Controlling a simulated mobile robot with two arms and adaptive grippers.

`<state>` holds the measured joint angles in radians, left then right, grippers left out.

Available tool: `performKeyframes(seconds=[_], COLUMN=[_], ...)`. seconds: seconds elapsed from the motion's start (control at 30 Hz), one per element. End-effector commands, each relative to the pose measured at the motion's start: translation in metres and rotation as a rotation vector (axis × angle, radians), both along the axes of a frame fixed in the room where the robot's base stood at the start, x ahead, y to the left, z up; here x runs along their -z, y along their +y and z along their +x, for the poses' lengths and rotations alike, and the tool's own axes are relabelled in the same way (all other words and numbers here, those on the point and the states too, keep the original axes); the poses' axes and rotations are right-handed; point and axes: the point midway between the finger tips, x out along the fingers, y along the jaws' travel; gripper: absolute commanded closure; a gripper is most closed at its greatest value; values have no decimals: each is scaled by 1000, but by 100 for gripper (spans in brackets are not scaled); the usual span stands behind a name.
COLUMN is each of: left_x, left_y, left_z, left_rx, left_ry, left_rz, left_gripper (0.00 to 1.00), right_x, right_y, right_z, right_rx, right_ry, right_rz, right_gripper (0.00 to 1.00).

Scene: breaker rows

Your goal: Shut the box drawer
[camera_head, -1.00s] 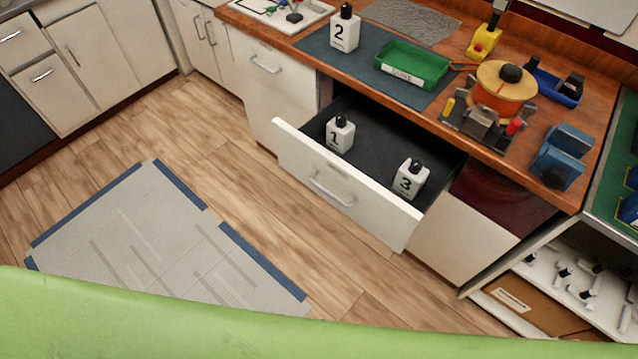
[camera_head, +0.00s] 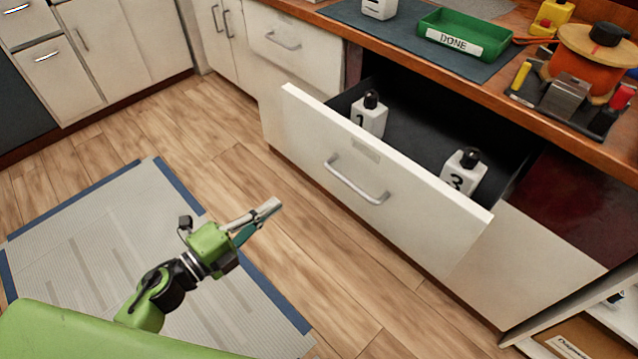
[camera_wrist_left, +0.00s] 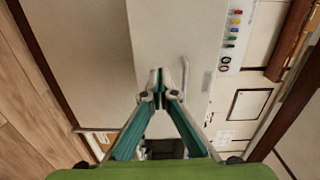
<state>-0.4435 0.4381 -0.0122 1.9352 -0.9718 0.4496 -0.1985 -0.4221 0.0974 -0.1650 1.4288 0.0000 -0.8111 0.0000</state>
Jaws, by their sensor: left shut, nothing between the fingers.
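The box drawer (camera_head: 310,128) is pulled out from the cabinet under the wooden counter. Its white front has a metal bar handle (camera_head: 355,184). In the left wrist view the closed fingertips (camera_wrist_left: 160,82) show before a pale panel. My right gripper is not in view.
A grey mat with blue edges (camera_head: 90,225) lies on the wood floor. Open floor lies before the drawer. A shelf (camera_head: 590,325) stands at the lower right.

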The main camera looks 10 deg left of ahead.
Motion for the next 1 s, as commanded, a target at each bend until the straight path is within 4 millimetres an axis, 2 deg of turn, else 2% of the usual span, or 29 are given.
performKeyframes(seconds=[0.1,0.23,0.7,1.0], left_x=[-6,-9,-10,-8], left_y=[-7,-14,-66,-87], left_z=[-2,7,81,108], left_rx=[28,29,26,26], left_ry=[-34,-37,-37,-33], left_rz=[26,26,24,24], left_gripper=[100,100,100,100], right_x=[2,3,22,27], right_y=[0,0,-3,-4], right_z=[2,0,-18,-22], right_rx=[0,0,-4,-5], right_ry=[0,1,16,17], right_rz=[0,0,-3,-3], right_gripper=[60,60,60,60])
